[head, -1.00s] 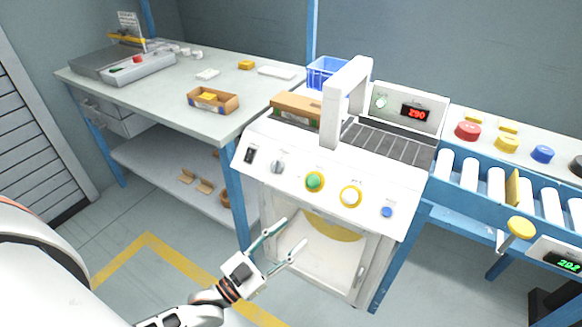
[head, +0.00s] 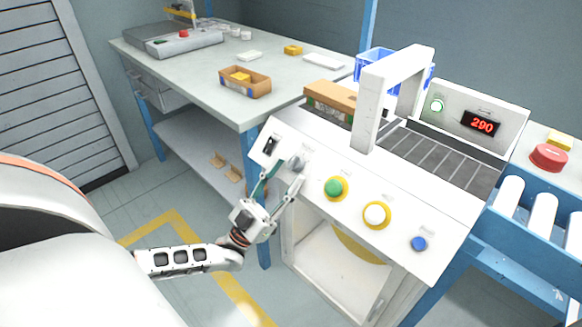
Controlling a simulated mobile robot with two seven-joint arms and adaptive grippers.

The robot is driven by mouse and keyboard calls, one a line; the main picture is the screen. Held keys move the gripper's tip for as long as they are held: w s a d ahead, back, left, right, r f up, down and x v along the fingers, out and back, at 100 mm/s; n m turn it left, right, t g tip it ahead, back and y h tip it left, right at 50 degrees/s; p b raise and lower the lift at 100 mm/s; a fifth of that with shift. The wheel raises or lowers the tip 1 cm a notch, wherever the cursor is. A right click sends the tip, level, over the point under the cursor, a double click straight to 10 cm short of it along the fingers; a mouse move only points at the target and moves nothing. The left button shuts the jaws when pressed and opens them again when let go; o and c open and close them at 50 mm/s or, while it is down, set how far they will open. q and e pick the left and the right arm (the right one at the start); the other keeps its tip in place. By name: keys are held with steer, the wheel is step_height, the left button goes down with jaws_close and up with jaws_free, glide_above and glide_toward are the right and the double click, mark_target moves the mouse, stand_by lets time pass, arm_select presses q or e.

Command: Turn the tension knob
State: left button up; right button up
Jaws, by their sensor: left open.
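The machine's white sloped front panel (head: 317,215) carries a row of controls. A grey knob (head: 298,162) sits near its left end, right of a black rocker switch (head: 270,145). I take this knob for the tension knob, but its label is too small to read. My left gripper (head: 282,177) is open, its two thin fingers pointing up at the panel just below the knob. One fingertip is to the knob's lower left, the other just below it. I cannot tell whether either touches it. My right gripper is not in view.
Right of the knob are a green button (head: 333,187), a white button (head: 375,215) and a blue button (head: 419,244). A white arch (head: 372,110) stands over the roller bed beside a red display (head: 481,125) reading 290. A cardboard box (head: 245,86) lies on the left table.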

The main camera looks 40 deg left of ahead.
mark_target(295, 163)
arm_select(q)
steer(key=shift+w+d+r+y, duration=0.15)
steer(key=shift+w+r, duration=0.3)
steer(key=shift+w, duration=0.05)
steer(key=shift+w+d+r+y, duration=0.15)
steer(key=shift+w+r, duration=0.25)
steer(key=shift+w, duration=0.05)
steer(key=c, duration=1.1)
steer(key=shift+n, duration=0.3)
